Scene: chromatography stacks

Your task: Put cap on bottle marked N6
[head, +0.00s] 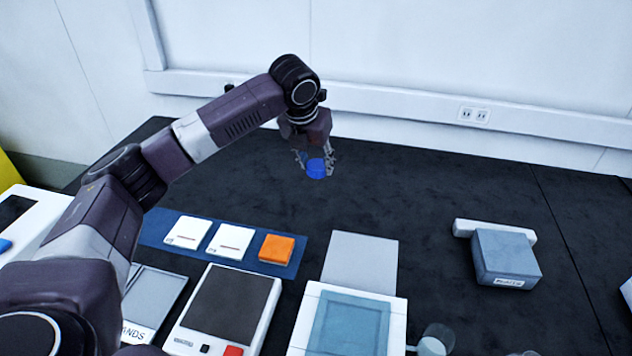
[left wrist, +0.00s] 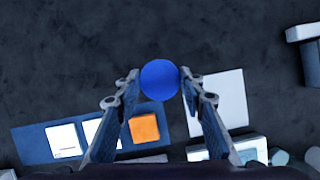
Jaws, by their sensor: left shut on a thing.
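My left gripper (head: 316,163) is shut on a round blue cap (head: 316,168). It holds the cap over the far part of the dark table, beyond the grey square pad. In the left wrist view the cap (left wrist: 160,80) sits between the two fingertips (left wrist: 160,84). A clear container with whitish contents (head: 434,341) stands at the front, right of the white device; no N6 marking can be read on it. Part of another clear rim (head: 524,353) shows at the bottom edge. My right gripper is not in view.
A blue mat (head: 152,230) carries two white tiles (head: 205,235) and an orange one (head: 276,248). A grey pad (head: 360,262) and white devices (head: 230,305) line the front. A grey-blue box (head: 506,257) stands at right. The dark table's back middle is clear up to the wall.

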